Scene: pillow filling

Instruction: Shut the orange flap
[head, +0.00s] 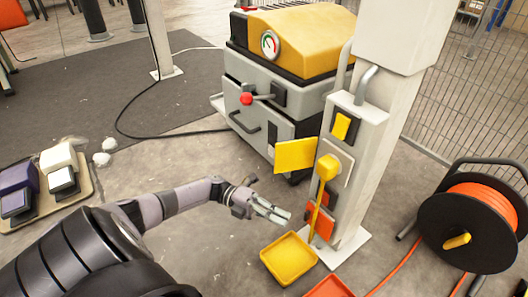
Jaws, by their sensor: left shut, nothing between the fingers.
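An orange flap (324,222) shows low on the grey box fixed to the white post. A yellow handle (326,167) with a long thin yellow stem hangs in front of it and hides part of it. I cannot tell how far the flap stands open. My left gripper (287,216) reaches in from the left at the height of the flap. Its fingers are shut and empty, pointing right, and appear a little left of the flap. My right gripper is not in view.
A yellow plate (295,155) sticks out left from the post's box, above my gripper. A yellow tray (289,259) and an orange tray (330,288) lie below. A cable reel (480,228) stands right; a grey-yellow machine (290,75) stands behind.

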